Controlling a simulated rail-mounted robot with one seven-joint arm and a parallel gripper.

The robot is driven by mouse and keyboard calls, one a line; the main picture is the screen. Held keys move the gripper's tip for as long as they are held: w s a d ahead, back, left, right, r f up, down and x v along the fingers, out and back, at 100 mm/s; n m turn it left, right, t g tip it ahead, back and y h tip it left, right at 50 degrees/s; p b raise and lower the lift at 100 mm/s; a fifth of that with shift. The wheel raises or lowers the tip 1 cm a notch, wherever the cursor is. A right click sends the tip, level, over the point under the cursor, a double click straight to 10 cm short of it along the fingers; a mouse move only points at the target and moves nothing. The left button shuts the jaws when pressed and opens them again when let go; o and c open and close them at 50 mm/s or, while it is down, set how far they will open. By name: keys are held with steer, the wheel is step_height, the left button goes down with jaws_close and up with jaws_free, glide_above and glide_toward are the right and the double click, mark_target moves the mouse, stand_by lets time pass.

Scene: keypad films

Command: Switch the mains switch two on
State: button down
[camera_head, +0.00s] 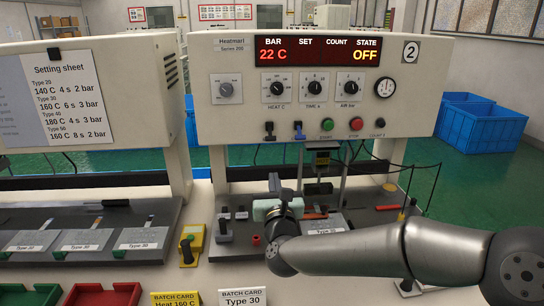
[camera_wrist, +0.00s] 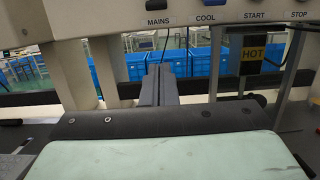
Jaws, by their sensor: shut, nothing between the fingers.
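The machine marked 2 (camera_head: 318,90) has a red display (camera_head: 318,51) reading 22 C under BAR and OFF under STATE. Its mains switch (camera_head: 269,131) is a small black lever at the left of the lower row of controls; its on or off position is too small to tell. In the wrist view the MAINS label (camera_wrist: 157,20) is at the top, with the switch mostly cut off above it. My gripper (camera_wrist: 158,72) is shut and empty, its fingers below the MAINS label. In the head view my gripper (camera_head: 275,183) is below the switch, apart from it.
The blue cool switch (camera_head: 298,131) is close to the right of the mains switch, then the green start button (camera_head: 327,124) and red stop button (camera_head: 356,124). A post marked HOT (camera_wrist: 253,52) stands at the right. A setting sheet (camera_head: 68,95) is on the left machine.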

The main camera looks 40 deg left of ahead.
mark_target(270, 134)
steer(key=w+a+r+p, duration=0.4)
steer(key=w+a+r, duration=0.1)
steer(key=shift+w, duration=0.35)
stand_by(0.3)
steer(key=shift+r, duration=0.15)
